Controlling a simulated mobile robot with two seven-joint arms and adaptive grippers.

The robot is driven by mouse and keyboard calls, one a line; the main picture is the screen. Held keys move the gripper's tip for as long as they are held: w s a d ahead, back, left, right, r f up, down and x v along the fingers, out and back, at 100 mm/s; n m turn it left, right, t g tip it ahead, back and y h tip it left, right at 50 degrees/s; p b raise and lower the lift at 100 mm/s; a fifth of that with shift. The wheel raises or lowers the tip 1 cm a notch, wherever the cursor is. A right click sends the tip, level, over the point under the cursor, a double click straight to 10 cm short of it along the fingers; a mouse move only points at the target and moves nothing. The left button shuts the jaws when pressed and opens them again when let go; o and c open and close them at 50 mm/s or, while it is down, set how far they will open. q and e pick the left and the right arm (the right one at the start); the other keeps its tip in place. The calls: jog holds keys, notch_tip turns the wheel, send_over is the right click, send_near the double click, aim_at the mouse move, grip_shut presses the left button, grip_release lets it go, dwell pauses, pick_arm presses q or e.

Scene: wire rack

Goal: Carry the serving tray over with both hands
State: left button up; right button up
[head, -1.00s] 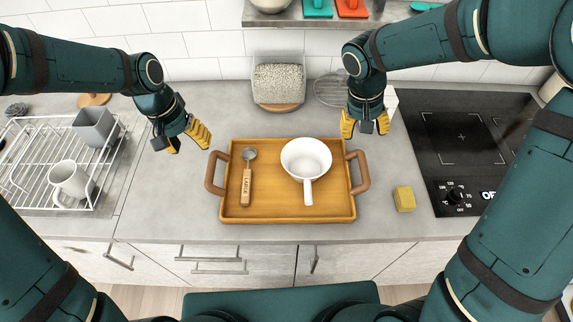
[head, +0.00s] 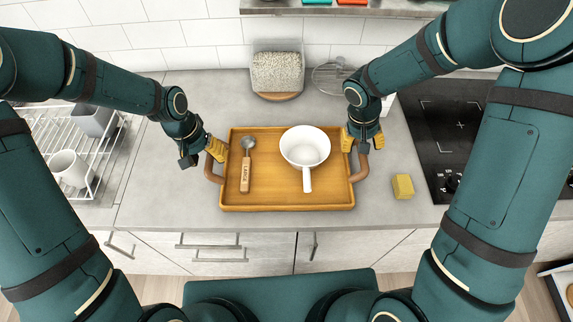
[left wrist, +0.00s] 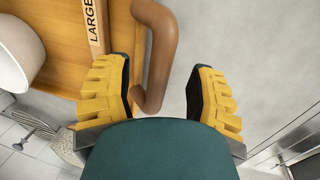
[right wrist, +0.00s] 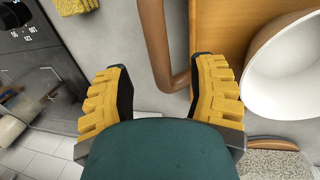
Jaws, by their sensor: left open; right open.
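The wooden serving tray (head: 275,200) lies on the grey counter, with a brown handle at each short side. A white pan (head: 305,147) and a wooden-handled scoop (head: 246,173) marked LARGE rest on it. My left gripper (head: 207,155) is open at the tray's left handle (head: 212,172); in the left wrist view the handle (left wrist: 160,50) lies between the open yellow fingers. My right gripper (head: 361,145) is open at the right handle (head: 361,167); in the right wrist view that handle (right wrist: 159,45) lies between its fingers, nearer the tray-side finger. Neither gripper is closed on a handle.
A yellow sponge (head: 403,186) lies right of the tray. A black cooktop (head: 440,130) is further right. A wire rack (head: 95,160) with a mug (head: 69,167) stands at left. A container of grains (head: 278,72) stands behind the tray. The counter in front is bare.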

pick_arm(q)
jog(key=shift+d+f, duration=0.2)
jog(key=shift+f, duration=0.7)
jog(key=shift+d+f, duration=0.15)
jog(key=shift+f, duration=0.7)
pick_arm(e)
jog(key=shift+d+f, duration=0.2)
jog(key=shift+f, duration=0.7)
jog(key=shift+d+f, duration=0.15)
jog(key=shift+f, duration=0.75)
pick_arm(q)
grip_shut()
pick_arm(e)
grip_shut()
